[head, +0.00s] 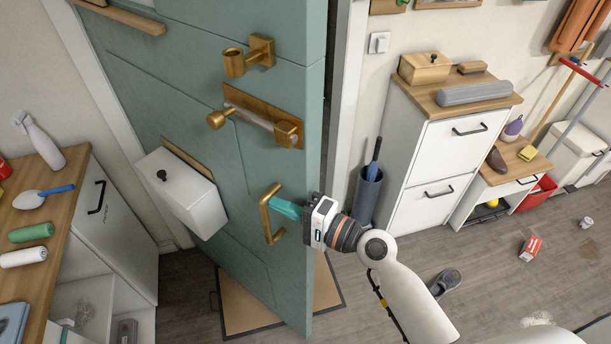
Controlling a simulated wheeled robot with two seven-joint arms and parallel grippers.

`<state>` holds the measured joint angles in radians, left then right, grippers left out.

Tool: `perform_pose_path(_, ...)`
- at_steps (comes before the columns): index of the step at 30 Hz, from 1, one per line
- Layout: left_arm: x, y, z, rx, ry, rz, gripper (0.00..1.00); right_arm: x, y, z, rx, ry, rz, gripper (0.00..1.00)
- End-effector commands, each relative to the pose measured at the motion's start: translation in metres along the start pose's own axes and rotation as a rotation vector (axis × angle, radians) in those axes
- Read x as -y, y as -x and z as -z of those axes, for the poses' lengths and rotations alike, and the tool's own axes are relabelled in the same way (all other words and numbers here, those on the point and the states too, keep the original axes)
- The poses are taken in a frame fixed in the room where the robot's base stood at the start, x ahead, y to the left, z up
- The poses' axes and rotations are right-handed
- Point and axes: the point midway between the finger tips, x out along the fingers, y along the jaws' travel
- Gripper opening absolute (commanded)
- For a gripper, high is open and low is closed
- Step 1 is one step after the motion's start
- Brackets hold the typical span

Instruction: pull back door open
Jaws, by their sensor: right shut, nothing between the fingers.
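The teal door (150,100) stands ajar, with a dark gap between its right edge and the frame. A brass pull handle (265,222) is mounted low near that edge. My right gripper (278,205) is shut with nothing between its teal fingers. Its fingertips are at the handle, seemingly reaching into the space behind the bar; whether they touch it is hard to tell. My left gripper is not in view.
A white box (183,192) is fixed to the door. A white cabinet (410,150) stands right of the doorway, with an umbrella stand (366,195) beside it. A counter (40,215) is at left. A shoe (446,282) and a small red box (530,248) lie on the floor.

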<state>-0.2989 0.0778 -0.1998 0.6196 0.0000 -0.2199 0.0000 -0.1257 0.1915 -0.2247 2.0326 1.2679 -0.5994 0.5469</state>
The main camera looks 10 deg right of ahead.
Motion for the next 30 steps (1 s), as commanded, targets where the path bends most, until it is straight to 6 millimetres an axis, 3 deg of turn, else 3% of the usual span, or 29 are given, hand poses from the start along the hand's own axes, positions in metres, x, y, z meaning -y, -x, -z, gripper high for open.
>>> perform_pose_path(6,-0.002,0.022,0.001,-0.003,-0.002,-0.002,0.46,-0.005,-0.015,0.066,0.002,-0.006,-0.003,0.00)
perform_pose_path(13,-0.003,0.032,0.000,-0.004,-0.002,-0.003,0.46,-0.004,-0.032,0.116,0.004,-0.002,-0.005,0.00)
perform_pose_path(18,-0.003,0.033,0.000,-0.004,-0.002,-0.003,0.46,-0.004,-0.036,0.129,-0.003,0.002,-0.006,0.00)
perform_pose_path(30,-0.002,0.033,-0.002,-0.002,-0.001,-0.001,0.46,-0.005,-0.036,0.129,-0.003,0.002,-0.009,0.00)
